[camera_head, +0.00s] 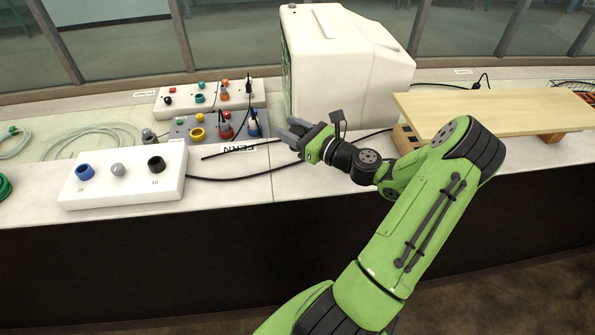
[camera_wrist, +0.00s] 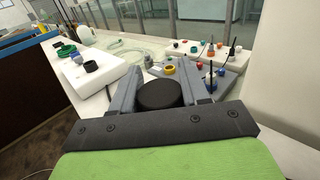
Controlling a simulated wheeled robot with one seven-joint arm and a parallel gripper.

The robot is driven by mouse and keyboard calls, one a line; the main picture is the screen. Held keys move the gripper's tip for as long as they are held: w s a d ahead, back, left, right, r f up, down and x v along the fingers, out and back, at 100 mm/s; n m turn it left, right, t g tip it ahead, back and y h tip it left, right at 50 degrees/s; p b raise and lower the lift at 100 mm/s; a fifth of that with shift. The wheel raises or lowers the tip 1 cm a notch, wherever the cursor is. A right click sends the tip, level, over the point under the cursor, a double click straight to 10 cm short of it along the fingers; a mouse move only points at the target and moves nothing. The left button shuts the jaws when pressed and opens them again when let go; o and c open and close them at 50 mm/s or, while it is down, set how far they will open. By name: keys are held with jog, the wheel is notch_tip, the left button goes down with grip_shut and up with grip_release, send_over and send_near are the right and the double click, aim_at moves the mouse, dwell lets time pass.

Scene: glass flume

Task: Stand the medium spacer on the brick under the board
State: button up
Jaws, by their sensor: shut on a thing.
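My gripper (camera_head: 300,132) is held above the counter, left of the board, pointing left. In the wrist view my gripper (camera_wrist: 160,90) is shut on a dark round spacer (camera_wrist: 160,95), seen end-on between its two grey fingers. Its size cannot be judged, so I cannot tell if it is the medium one. The pale wooden board (camera_head: 490,108) lies raised at the right. A brick with holes (camera_head: 405,138) shows under its near left corner, partly hidden by my arm. Another brick (camera_head: 552,137) shows under its right part. My gripper is well apart from both bricks.
A white block (camera_head: 125,178) with blue, grey and black pieces stands at the left. A grey tray (camera_head: 185,128) with coloured pieces and a large white machine (camera_head: 335,65) stand behind my gripper. A dark cable (camera_head: 235,179) runs across the counter.

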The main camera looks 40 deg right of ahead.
jog(key=f+b, duration=0.1)
jog(key=f, duration=0.2)
jog(key=f+b, duration=0.1)
jog(key=f, duration=0.6)
jog(key=shift+s+d+b, duration=0.15)
jog(key=shift+d+b, duration=0.15)
jog(key=shift+b, duration=0.1)
jog(key=o, duration=1.1)
